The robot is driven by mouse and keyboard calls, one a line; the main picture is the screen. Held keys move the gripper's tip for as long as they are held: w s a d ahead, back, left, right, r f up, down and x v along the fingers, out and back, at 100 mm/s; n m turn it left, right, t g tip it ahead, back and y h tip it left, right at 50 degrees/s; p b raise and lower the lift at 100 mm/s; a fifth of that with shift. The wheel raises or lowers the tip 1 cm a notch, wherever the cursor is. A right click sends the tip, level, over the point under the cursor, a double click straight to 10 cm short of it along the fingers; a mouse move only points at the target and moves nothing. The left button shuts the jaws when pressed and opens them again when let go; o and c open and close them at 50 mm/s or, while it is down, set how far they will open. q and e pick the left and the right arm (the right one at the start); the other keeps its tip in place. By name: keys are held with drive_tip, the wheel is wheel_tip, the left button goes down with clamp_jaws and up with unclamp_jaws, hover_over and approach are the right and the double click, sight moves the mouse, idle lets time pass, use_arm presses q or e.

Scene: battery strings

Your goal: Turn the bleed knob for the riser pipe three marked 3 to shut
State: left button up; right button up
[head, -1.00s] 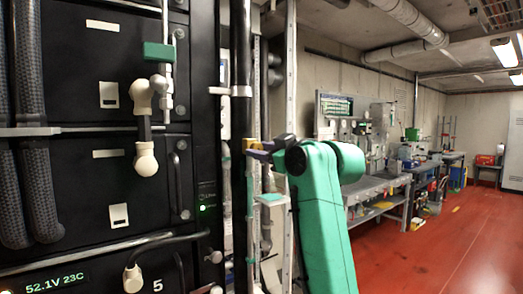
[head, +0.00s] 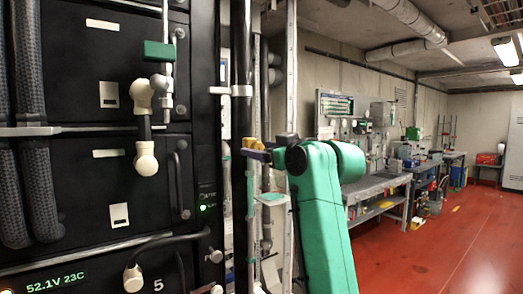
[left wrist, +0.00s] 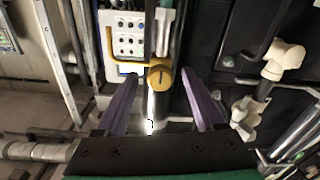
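A round yellow knob (left wrist: 160,78) with a dark line on its face sits on a pipe, in the middle of the left wrist view. In the head view a small yellow part (head: 252,143) shows by the rack's right side, partly hidden. My left gripper (left wrist: 160,74) has its two purple fingers spread, one on each side of the knob, with gaps visible between them and it. In the head view this gripper (head: 254,154) is seen edge-on. I cannot read a number 3 at the knob. My right gripper is in neither view.
A black battery rack (head: 85,80) with pale elbow connectors (head: 146,160) and cables fills the left. A black vertical pipe (head: 240,60) runs beside it. A workbench (head: 372,187) stands farther back, with open red floor (head: 440,240) at right.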

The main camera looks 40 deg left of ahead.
use_arm(q)
drive_tip(key=b+v, duration=0.4)
drive_tip(key=v, duration=1)
drive_tip(key=shift+d+b, duration=0.25)
drive_tip(key=shift+b, duration=0.1)
